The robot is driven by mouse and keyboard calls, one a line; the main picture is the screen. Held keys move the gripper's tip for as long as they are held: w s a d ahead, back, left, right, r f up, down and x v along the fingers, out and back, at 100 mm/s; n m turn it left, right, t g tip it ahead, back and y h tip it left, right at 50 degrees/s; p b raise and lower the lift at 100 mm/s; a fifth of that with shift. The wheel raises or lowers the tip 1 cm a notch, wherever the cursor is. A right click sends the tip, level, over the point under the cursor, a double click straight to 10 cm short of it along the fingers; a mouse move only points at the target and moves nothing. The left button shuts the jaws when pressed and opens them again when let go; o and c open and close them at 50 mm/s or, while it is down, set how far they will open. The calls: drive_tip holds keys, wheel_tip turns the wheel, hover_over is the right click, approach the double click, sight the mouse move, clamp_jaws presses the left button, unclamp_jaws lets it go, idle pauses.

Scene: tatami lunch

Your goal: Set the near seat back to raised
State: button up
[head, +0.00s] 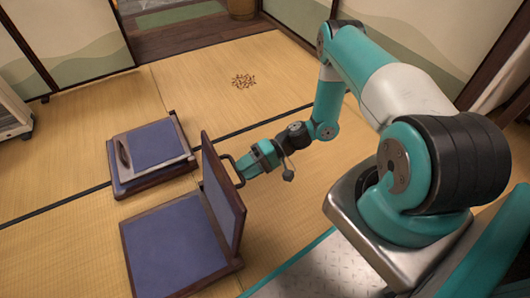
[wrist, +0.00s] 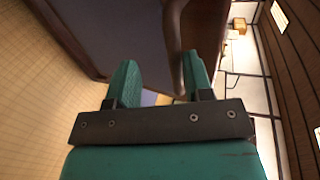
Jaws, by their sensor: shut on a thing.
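The near seat (head: 170,255) is a legless floor chair with a blue pad and dark wood frame. Its back (head: 223,192) stands about upright at the seat's right edge. A dark curved handle (head: 231,167) sits on the right face of the back. My gripper (head: 243,165) is at this handle, shut on it. In the wrist view my gripper (wrist: 162,62) has a green finger on each side of the handle (wrist: 172,40), with the back (wrist: 110,35) close beyond. The exact contact is partly hidden.
A second floor seat (head: 130,188) lies beyond, its back (head: 157,145) folded flat with its handle up. Tatami (head: 200,85) is open around both seats. A white cabinet (head: 12,112) stands at the far left, and sliding panels (head: 75,40) line the back.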

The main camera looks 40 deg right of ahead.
drive_tip(key=p+v, duration=0.3)
drive_tip(key=v, duration=1.3)
drive_tip(key=shift+d+r+p, duration=0.15)
drive_tip(key=shift+d+p, duration=0.15)
drive_tip(key=w+a+r+n+g+h, duration=0.25)
drive_tip(key=a+r, duration=0.35)
drive_tip(key=r, duration=0.5)
drive_tip(key=w+a+r+n+g+h, duration=0.2)
drive_tip(key=a+r+h, duration=0.3)
drive_tip(key=r, duration=0.6)
drive_tip(key=s+a+r+n+t+h, duration=0.1)
drive_tip(key=s+a+r+n, duration=0.1)
drive_tip(key=s+a+r, duration=0.65)
drive_tip(key=s+a+r+n+t+h, duration=0.2)
drive_tip(key=s+a+r, duration=0.3)
drive_tip(key=s, duration=0.6)
wheel_tip(320, 180, up, 39)
drive_tip(key=d+p, duration=0.1)
drive_tip(key=p, duration=3.7)
